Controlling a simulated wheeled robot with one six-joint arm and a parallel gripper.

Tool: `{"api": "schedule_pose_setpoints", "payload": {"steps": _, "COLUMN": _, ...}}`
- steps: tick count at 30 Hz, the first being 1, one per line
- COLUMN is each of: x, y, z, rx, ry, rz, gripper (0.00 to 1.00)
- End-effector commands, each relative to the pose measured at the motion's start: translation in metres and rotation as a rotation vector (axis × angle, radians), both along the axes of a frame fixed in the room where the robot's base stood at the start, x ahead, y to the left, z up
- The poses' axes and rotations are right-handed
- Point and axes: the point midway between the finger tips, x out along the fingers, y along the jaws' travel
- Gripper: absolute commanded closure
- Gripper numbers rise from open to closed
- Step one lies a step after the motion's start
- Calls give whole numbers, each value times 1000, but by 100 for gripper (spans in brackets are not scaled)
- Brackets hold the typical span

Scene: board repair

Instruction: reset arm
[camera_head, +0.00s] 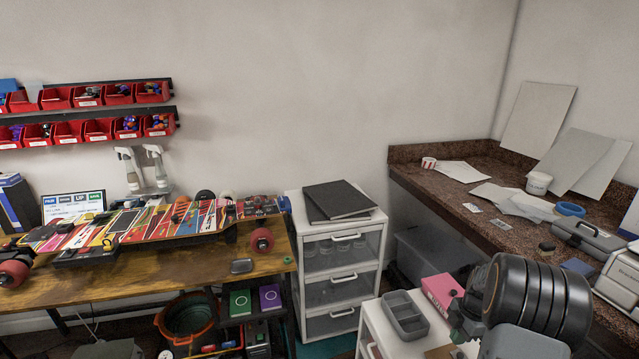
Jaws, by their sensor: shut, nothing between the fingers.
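My arm, a thick black ribbed part with a grey part below it, fills the lower right of the head view. My gripper (463,319) is the small dark shape at the left end of that arm, above the low white cabinet by the pink box. It is small and partly hidden by the arm, and it looks shut with nothing held. The skateboard (160,222) lies on the wooden workbench (190,268) at the left, well away from my gripper.
A grey divided tray (405,314) and a pink box (441,291) are close to my gripper. A white drawer unit (339,231) bears dark folders (338,200). A granite counter (449,180) with papers and a grey toolbox (588,238) runs along the right. Red bins (69,132) hang on the left wall.

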Motion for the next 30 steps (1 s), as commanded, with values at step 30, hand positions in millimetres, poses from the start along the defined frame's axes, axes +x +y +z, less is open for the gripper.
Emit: {"api": "schedule_pose_setpoints", "payload": {"steps": 30, "x": -125, "y": 219, "z": 210, "rx": 32, "ry": -59, "rz": -1716, "gripper": 100}}
